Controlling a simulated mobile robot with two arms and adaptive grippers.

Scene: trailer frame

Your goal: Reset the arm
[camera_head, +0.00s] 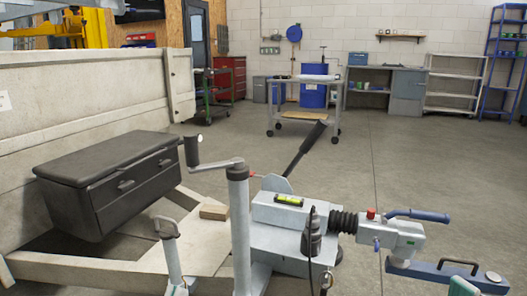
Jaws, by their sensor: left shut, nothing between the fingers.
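My right gripper cannot be made out. A small pale green part (463,287) shows at the bottom right edge, and I cannot tell what it belongs to.
A black toolbox (105,170) sits by the trailer wall (85,90). The grey drawbar housing (285,235) carries a yellow-green level (289,200). The coupling (400,235) with a blue handle stands right, above a blue bar (430,275).

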